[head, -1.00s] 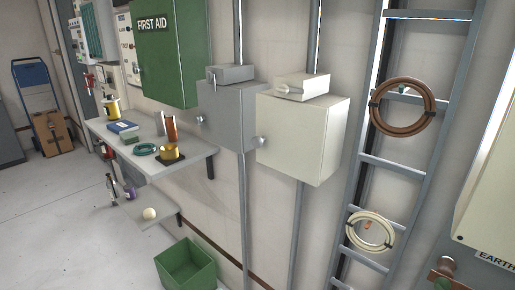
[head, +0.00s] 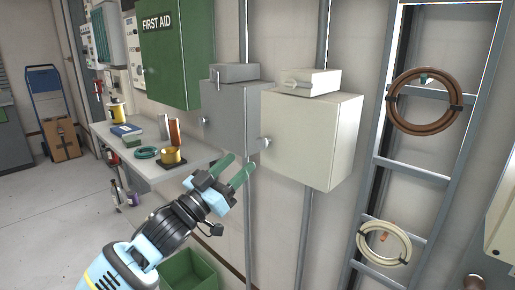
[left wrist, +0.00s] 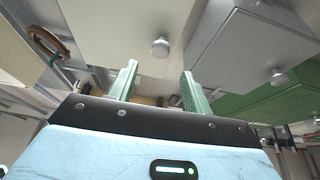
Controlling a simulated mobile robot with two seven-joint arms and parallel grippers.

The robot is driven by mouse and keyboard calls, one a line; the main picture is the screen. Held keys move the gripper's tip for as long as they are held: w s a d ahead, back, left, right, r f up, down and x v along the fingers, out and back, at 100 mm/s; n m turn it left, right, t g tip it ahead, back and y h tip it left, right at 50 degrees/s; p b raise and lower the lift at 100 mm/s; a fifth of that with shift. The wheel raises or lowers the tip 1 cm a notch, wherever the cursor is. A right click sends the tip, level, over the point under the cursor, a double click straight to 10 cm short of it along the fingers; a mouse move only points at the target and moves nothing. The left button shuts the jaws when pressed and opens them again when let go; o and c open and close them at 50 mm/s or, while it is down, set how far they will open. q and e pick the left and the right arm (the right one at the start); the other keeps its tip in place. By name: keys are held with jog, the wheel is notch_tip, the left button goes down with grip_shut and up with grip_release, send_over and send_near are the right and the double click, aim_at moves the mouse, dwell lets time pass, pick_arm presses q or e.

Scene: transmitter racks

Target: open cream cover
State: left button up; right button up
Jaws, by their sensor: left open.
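The cream cover (head: 311,140) is the front of a cream wall box right of the middle in the head view. It is closed, with a round metal knob (head: 264,143) at its left edge. In the left wrist view the cream box (left wrist: 128,32) is at the top, and its knob (left wrist: 160,47) shows between and beyond the fingers. My left gripper (head: 240,166) is open and empty, below and left of the knob and apart from it. My right gripper is in neither view.
A grey box (head: 229,113) with its own knob hangs just left of the cream one. A green first aid cabinet (head: 172,60), a shelf (head: 182,176) with small items and a green bin (head: 188,272) are left. A ladder (head: 408,163) with coiled cables stands right.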

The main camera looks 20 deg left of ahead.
aim_at(259, 144)
pick_arm(q)
jog(key=p+x, duration=0.1)
jog(key=x, duration=0.5)
jog(key=shift+r, duration=0.1)
jog(key=shift+x, duration=0.85)
